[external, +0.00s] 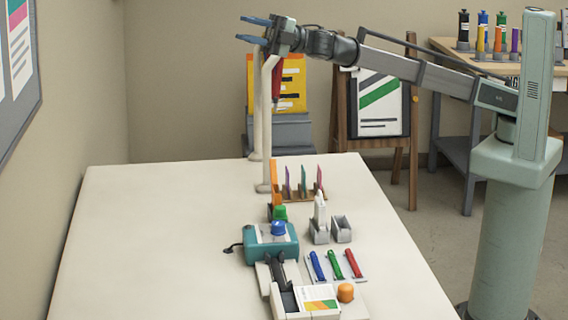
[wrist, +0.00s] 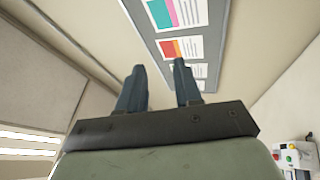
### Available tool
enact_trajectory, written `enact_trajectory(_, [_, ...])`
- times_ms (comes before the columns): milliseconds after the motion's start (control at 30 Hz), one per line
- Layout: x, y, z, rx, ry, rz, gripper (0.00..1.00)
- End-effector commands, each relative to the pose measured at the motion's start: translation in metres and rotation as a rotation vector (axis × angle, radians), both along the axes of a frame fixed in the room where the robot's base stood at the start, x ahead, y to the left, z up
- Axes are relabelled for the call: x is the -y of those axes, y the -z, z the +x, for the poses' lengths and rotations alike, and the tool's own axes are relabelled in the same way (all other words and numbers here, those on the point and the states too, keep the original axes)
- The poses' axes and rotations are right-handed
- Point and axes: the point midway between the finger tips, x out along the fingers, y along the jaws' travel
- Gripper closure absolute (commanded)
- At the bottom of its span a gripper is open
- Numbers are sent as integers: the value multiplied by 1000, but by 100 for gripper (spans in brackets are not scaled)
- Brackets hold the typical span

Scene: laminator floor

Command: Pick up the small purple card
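A small purple card (external: 289,182) stands upright in a brown rack (external: 310,197) toward the back of the white table. A teal card (external: 303,180) and a magenta card (external: 320,177) stand to its right in the same rack. My gripper (external: 247,29) is high above the table's back edge, well above and apart from the rack, pointing left. Its two blue fingers are apart with nothing between them. In the wrist view the open fingers (wrist: 160,70) face the wall posters, and no card shows there.
A cream stand (external: 271,120) rises just left of the rack. In front are grey bins (external: 342,230), a teal device (external: 271,244), a laminator-like machine (external: 302,300) and several coloured tools (external: 335,265). The table's left side (external: 140,240) is clear. A notice board (wrist: 180,45) hangs on the wall.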

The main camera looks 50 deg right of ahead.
Motion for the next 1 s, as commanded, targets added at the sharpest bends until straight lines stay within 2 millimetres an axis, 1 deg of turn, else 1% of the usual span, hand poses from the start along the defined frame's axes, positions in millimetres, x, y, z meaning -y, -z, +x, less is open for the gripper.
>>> enact_trajectory(33, [-6,1,-14,-16,-11,2,66])
enact_trajectory(100, [-12,3,-30,-47,-22,8,66])
enact_trajectory(167, [-15,7,-40,-105,-25,19,66])
enact_trajectory(200, [-16,10,-42,-159,-22,29,66])
enact_trajectory(267, [-15,16,-37,-242,-9,47,66])
enact_trajectory(367, [-10,26,-22,-380,20,78,66])
enact_trajectory(467, [-2,37,-2,-527,57,117,66])
enact_trajectory(567, [7,52,20,-687,103,163,66])
enact_trajectory(667, [19,72,43,-875,162,222,66])
enact_trajectory(767, [37,99,70,-1108,247,305,66])
enact_trajectory(800, [45,113,80,-1215,290,347,66])
enact_trajectory(867, [59,135,94,-1384,366,419,66])
enact_trajectory(900, [69,151,102,-1496,423,471,66])
enact_trajectory(967, [84,174,112,-1654,515,553,66])
enact_trajectory(1000, [94,190,116,-1754,580,609,66])
